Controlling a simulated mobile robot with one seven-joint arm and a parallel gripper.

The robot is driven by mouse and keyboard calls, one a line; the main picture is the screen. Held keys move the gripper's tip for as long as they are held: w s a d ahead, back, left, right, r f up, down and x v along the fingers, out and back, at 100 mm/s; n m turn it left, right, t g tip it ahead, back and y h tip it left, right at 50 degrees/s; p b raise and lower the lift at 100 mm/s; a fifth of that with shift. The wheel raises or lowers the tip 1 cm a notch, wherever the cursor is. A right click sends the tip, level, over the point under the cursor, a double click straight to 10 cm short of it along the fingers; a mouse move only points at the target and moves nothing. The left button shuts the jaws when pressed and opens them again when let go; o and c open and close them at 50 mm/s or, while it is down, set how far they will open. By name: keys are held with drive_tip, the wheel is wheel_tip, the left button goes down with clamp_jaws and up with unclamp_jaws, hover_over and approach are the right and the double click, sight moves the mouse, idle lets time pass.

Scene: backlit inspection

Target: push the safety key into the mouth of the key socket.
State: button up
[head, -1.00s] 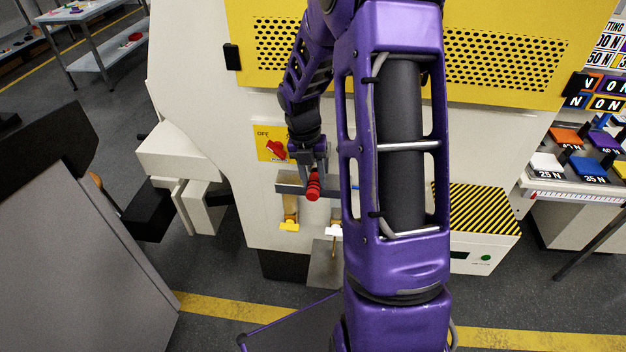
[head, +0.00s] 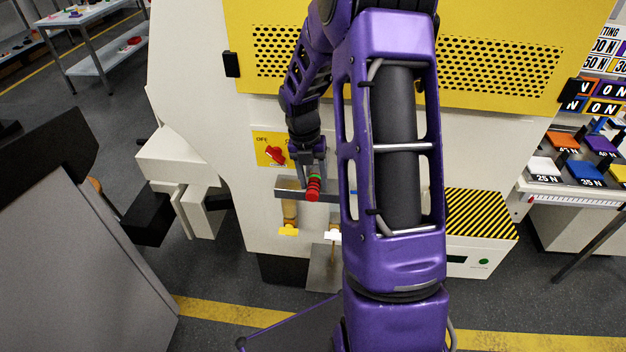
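My gripper (head: 313,166) points down in front of the white machine, at the left of my purple forearm. A red ribbed piece with a green band (head: 313,189) is at its fingertips and overlaps the grey bar (head: 288,194) in the picture. I cannot tell whether the fingers are closed on this piece, or whether it is the safety key. A yellow-tagged piece (head: 289,230) and a white-tagged piece (head: 333,235) hang below the bar. I cannot make out the key socket's mouth; my arm covers part of the machine front.
A yellow panel with a red switch marked OFF (head: 274,152) is just left of my gripper. A black-and-yellow striped block (head: 481,220) stands right of my arm. White blocks (head: 185,165) jut out at the left. Labelled coloured pieces (head: 580,160) sit at the right.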

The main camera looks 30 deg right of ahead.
drive_tip(key=shift+o, duration=1.2)
drive_tip(key=shift+s, duration=0.1)
